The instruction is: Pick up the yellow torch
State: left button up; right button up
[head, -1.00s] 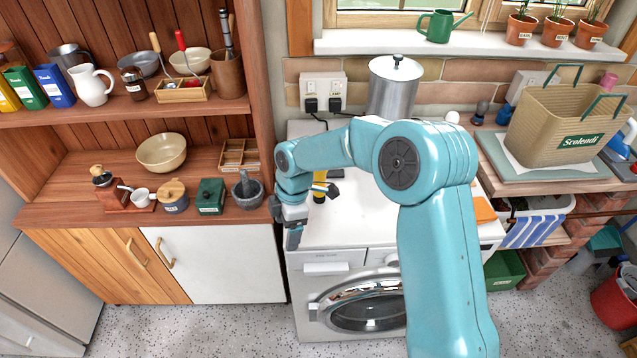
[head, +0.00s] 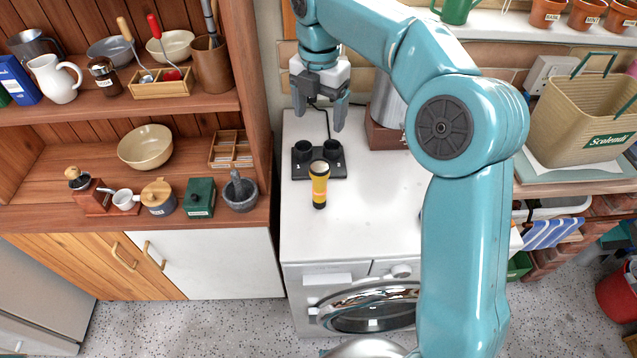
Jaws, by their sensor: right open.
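My left gripper is not in view.
The wooden dresser (head: 262,120) rises on the left. A beige basket (head: 590,122) stands at the right. The machine top around the torch's front and sides is clear.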

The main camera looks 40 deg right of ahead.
send_near(320, 165)
jog(key=f, duration=0.2)
jog(key=f+b, duration=0.1)
jog(key=f, duration=0.2)
jog(key=shift+w+d+f, duration=0.15)
jog(key=shift+w+f, duration=0.05)
jog(key=shift+f, duration=0.05)
jog(key=shift+s+f, duration=0.15)
jog(key=shift+f, duration=0.4)
jog(key=f, duration=0.4)
jog(key=shift+s+a+f+p, duration=0.2)
jog(key=shift+f+p, duration=0.1)
jog(key=shift+p, duration=0.1)
jog(key=shift+w+f, duration=0.15)
jog(key=shift+f, duration=0.15)
grip_shut()
jog(key=shift+r, duration=0.15)
